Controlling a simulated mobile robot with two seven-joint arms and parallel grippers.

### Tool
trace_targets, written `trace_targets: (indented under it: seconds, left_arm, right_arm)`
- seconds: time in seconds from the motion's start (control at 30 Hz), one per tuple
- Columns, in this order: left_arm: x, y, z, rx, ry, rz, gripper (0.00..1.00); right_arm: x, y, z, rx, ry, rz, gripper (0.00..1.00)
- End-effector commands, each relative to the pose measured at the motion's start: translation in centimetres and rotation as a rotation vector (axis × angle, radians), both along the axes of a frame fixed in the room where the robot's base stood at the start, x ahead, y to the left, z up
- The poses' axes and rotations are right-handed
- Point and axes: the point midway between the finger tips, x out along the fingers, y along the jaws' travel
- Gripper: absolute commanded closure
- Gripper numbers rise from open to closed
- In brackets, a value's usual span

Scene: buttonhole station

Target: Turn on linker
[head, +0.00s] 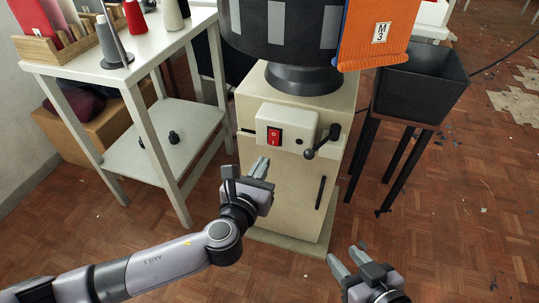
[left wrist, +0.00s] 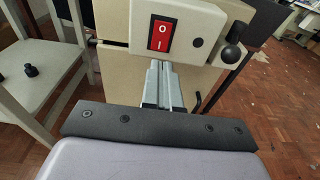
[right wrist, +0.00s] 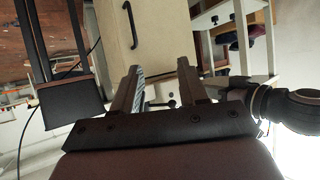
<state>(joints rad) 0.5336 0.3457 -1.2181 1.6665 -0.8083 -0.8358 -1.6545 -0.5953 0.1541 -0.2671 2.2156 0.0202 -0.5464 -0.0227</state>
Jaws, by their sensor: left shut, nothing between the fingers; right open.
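The linker is a cream cabinet (head: 285,185) with a dark drum (head: 280,25) on top. On its front box (head: 300,128) sits a red rocker switch (head: 274,136) marked O and I. The switch also shows in the left wrist view (left wrist: 162,34), just beyond the fingertips. My left gripper (head: 262,167) is shut and empty, a little below and in front of the switch, apart from it as far as I can tell. My right gripper (head: 348,257) is open and empty, low at the right, away from the switch.
A black-knobbed crank (head: 321,143) sticks out right of the switch. Orange knitwear (head: 377,35) hangs from the drum above a black bin (head: 421,90) on legs. A white table (head: 140,60) with thread cones stands at the left.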

Motion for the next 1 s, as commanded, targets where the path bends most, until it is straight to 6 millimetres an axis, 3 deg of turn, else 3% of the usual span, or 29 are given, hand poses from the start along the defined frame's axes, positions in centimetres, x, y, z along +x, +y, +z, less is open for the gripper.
trace_targets:
  seconds: [0.2,0.4,1.0]
  left_arm:
    - [3.6,-1.2,-0.7,0.0,-0.002,0.001,1.0]
    - [5.3,-1.7,-0.8,0.0,0.0,0.001,1.0]
    - [6.0,-1.9,-0.9,0.0,0.001,0.001,1.0]
  right_arm:
    - [0.3,1.1,0.3,0.034,-0.028,0.022,0.57]
    - [0.6,1.7,0.1,0.076,-0.021,0.027,0.57]
    - [0.9,1.8,0.4,0.081,-0.028,0.029,0.57]
